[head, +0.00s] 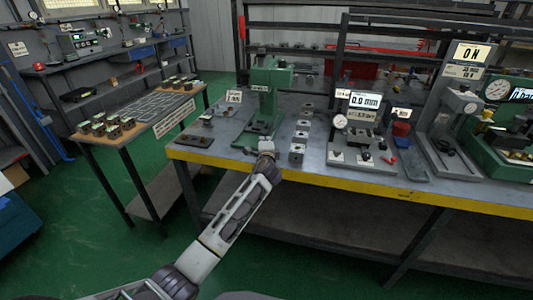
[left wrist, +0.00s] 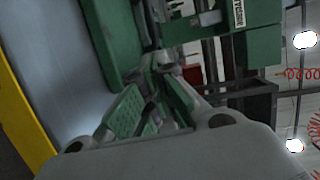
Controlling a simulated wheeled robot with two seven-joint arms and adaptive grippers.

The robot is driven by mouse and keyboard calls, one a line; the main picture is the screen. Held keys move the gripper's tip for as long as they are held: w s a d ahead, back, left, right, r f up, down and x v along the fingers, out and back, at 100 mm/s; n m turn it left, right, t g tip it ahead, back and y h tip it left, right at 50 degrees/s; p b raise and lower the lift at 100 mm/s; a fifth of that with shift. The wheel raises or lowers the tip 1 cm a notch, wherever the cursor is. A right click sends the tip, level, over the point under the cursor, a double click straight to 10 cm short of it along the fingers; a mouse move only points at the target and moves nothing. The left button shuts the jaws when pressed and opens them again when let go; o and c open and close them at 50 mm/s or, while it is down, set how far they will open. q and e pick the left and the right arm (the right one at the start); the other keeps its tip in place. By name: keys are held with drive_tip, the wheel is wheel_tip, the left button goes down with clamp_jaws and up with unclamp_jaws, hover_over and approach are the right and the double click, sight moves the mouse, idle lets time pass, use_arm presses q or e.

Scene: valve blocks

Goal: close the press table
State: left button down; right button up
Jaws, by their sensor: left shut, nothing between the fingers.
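The green press (head: 268,88) stands upright near the left end of the yellow-edged workbench. Its flat green base (head: 245,140) reaches toward the front edge. My left gripper (head: 265,143) is at the front of the press, low by the base, and its arm partly hides that area. In the left wrist view, my left gripper (left wrist: 158,75) has its green-padded fingers together with nothing held, close to the green press body (left wrist: 128,35). I cannot tell whether the fingers touch it. A separate press table is hard to make out behind the fingers. My right gripper is not in view.
A row of small metal blocks (head: 297,147) lies right of the press. A gauge stand (head: 360,140) and a grey "ON" device (head: 452,110) stand further right. A small label stand (head: 233,97) and dark plates (head: 195,141) are on the left. A side table (head: 150,115) holds several valve blocks.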

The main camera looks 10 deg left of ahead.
use_arm(q)
drive_tip(key=shift+s+f, duration=0.1)
drive_tip(key=shift+s, duration=0.35)
drive_tip(key=p+v, duration=0.1)
drive_tip(key=v, duration=0.7)
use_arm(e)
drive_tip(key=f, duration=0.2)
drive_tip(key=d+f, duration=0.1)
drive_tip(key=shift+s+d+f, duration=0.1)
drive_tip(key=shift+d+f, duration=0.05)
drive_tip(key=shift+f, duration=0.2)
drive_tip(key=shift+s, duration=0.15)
